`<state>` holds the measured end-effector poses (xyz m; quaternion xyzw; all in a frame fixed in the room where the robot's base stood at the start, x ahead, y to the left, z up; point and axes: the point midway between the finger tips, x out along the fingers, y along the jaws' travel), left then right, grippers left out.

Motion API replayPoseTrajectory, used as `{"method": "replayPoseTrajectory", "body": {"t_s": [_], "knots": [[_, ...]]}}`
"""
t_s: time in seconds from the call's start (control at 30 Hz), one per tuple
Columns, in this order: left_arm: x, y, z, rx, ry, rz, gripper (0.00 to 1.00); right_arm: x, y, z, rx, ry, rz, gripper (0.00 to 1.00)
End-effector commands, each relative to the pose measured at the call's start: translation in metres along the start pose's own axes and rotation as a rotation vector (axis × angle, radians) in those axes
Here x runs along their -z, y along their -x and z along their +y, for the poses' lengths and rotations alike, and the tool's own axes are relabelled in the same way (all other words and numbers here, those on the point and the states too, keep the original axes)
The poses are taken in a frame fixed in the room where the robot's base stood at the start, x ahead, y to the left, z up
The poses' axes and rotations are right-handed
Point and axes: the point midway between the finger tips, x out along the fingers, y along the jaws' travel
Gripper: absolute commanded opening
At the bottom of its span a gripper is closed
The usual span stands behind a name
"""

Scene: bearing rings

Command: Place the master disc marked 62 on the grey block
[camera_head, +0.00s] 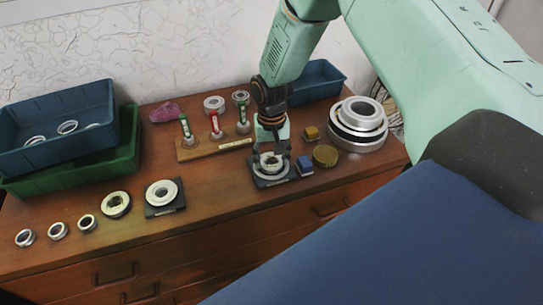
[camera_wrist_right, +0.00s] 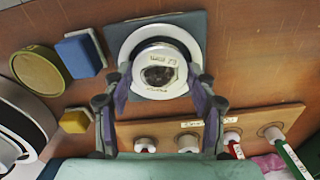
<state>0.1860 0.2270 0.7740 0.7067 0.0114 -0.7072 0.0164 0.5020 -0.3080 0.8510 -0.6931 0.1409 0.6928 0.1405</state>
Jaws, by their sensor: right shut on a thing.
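My right gripper (camera_head: 270,155) points down at the front right of the wooden top. In the right wrist view its two fingers (camera_wrist_right: 161,90) are closed on the sides of a pale metal disc (camera_wrist_right: 158,53) with a dark centre hole. Small marks show on the disc, but I cannot read the number for sure. The disc is over a white ring (camera_wrist_right: 160,33) on a dark grey square block (camera_wrist_right: 191,22); the block also shows in the head view (camera_head: 262,183). I cannot tell whether the disc touches what is below. My left gripper is not in view.
A blue-and-white block (camera_head: 304,166), a yellow block (camera_head: 311,133) and a brass disc (camera_head: 325,156) stand close right of the gripper. A wooden rack (camera_head: 190,154) with tagged posts is behind. Another dark plate (camera_head: 177,208) with a ring is left. Large stacked rings (camera_head: 357,122) stand right.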

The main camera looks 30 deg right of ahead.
Motion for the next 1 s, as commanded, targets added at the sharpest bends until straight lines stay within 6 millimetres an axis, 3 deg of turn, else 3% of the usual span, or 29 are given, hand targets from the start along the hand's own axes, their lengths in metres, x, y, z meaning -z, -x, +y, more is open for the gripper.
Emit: {"method": "replayPoseTrajectory", "body": {"t_s": [0.1, 0.13, 0.4, 0.77, 1.0], "knots": [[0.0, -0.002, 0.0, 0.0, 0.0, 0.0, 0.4, 0.001, -0.003, 0.0, 0.0, 0.0, 0.001, 0.09], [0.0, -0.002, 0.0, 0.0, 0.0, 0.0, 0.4, 0.001, -0.003, 0.0, 0.0, 0.0, 0.001, 0.59], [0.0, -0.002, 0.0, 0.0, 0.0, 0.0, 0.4, 0.0, -0.002, 0.0, 0.0, 0.0, 0.001, 0.82], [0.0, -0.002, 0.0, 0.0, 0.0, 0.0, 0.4, 0.0, -0.002, 0.0, 0.0, 0.0, -0.001, 0.84], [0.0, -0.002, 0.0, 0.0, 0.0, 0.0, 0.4, 0.001, 0.032, -0.001, 0.003, 0.0, 0.004, 0.84]]}}
